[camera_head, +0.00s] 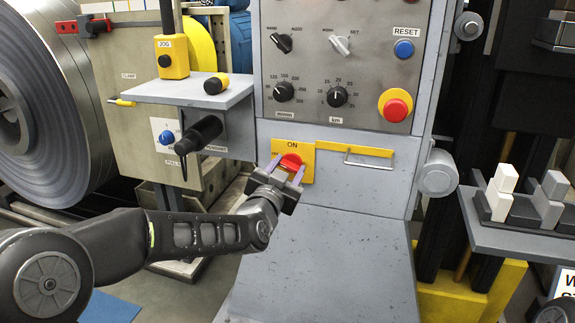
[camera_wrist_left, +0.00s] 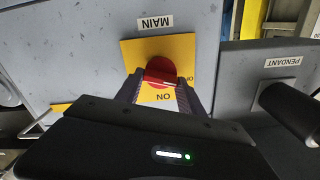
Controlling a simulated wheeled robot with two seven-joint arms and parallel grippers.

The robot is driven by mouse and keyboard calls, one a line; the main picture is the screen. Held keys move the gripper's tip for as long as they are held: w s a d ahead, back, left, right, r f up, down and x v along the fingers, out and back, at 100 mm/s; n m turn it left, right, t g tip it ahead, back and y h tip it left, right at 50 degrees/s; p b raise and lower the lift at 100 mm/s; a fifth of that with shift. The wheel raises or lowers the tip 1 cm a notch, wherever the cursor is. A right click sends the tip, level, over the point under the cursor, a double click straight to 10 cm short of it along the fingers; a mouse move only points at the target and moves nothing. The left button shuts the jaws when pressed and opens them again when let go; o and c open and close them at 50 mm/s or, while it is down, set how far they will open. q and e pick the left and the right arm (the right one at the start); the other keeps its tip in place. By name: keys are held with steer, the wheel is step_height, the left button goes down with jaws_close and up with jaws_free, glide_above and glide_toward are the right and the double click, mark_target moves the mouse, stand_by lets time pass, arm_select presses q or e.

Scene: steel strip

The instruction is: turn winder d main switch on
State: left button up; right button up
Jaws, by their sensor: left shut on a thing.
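The main switch is a red rotary knob (camera_head: 291,162) on a yellow plate (camera_head: 307,168) at the front of the grey cabinet. The plate reads ON above the knob, with a smaller label at its left. My left gripper (camera_head: 289,172) reaches in from the lower left and is shut on the knob. I cannot surely tell which way the knob points. My right gripper is not in view.
Above are a red stop button (camera_head: 396,106), a blue RESET button (camera_head: 403,49) and black dials (camera_head: 337,96). A black pendant handle (camera_head: 200,134) sticks out close to the left. A yellow bar with a metal handle (camera_head: 368,161) lies right of the switch.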

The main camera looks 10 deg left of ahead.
arm_select(q)
steer(key=m+p, duration=0.1)
steer(key=m, duration=0.2)
steer(key=shift+d+r+m, duration=0.1)
steer(key=shift+d+m, duration=0.05)
steer(key=shift+m, duration=0.25)
steer(key=m+p, duration=0.2)
steer(key=m, duration=0.1)
steer(key=shift+m, duration=0.3)
steer(key=m+p, duration=0.1)
steer(key=m, duration=0.2)
steer(key=shift+m, duration=0.3)
steer(key=shift+f+m+p, duration=0.15)
steer(key=shift+m+p, duration=0.2)
steer(key=shift+m, duration=0.45)
steer(key=shift+f+m+p, duration=0.15)
steer(key=shift+m+p, duration=0.2)
steer(key=shift+m, duration=0.45)
steer(key=o, duration=1.4)
steer(key=shift+c, duration=0.2)
steer(key=shift+s, duration=0.15)
